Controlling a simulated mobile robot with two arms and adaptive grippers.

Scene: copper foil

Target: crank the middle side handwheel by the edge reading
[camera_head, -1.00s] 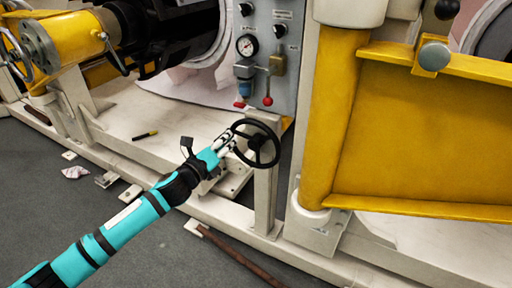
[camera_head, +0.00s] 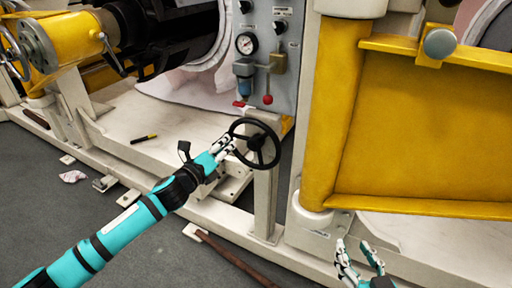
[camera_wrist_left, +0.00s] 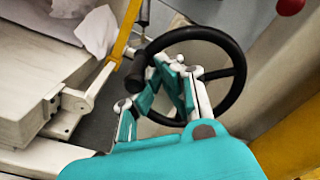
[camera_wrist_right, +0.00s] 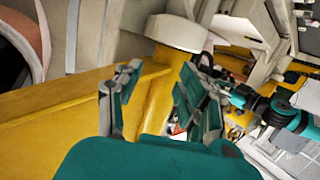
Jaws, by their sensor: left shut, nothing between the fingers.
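The black handwheel (camera_head: 278,150) sits on a pale post (camera_head: 265,200) beside the gauge panel; it also shows in the left wrist view (camera_wrist_left: 243,75). My left gripper (camera_head: 227,143) is at the wheel's left rim, its fingers shut with nothing held between them. In the left wrist view the fingers (camera_wrist_left: 176,78) overlap the wheel's opening, near a dark knob (camera_wrist_left: 134,78); whether they touch the rim I cannot tell. My right gripper (camera_head: 353,246) is open and empty at the bottom right, in front of the machine base; it also shows in the right wrist view (camera_wrist_right: 158,82).
A panel (camera_head: 285,75) with a round gauge (camera_head: 247,43) and a red-knobbed lever (camera_head: 268,99) stands behind the wheel. A yellow frame (camera_head: 425,130) fills the right side. A brown rod (camera_head: 235,262) lies on the floor at the machine's foot.

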